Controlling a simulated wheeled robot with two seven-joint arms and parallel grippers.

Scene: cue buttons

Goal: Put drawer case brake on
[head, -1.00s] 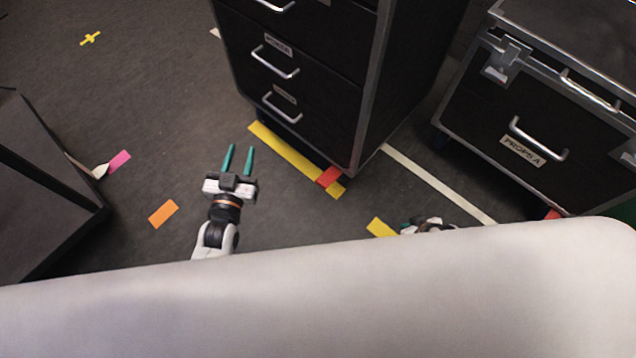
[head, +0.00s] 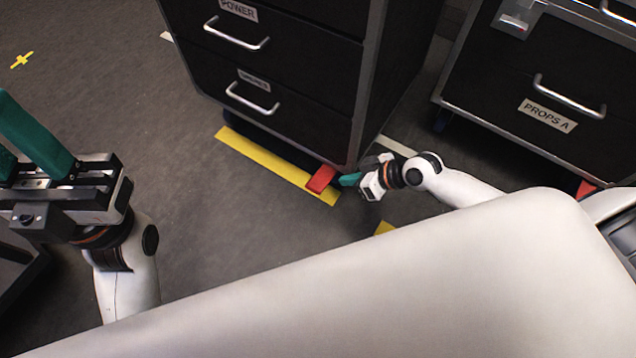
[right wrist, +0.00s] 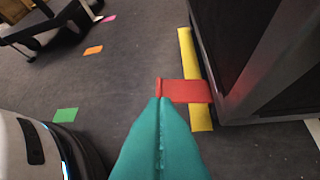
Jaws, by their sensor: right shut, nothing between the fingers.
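The black drawer case (head: 290,125) with drawers and silver handles stands at the top centre of the head view. Its red brake pedal (head: 321,179) sticks out at the bottom front corner, above yellow floor tape. My right gripper (head: 346,180) is shut and empty, with its teal fingertips right beside the pedal. In the right wrist view the fingertips (right wrist: 160,103) are at the outer end of the red pedal (right wrist: 188,91); I cannot tell if they touch. My left gripper (head: 20,150) is large at the left edge, its teal fingers apart, holding nothing visible.
A second black case labelled PROPS A (head: 520,95) stands at the right, with its own red pedal (head: 586,188). Yellow tape (head: 280,165) runs along the drawer case's front. The floor left of the case is open. My white body covers the lower part of the head view.

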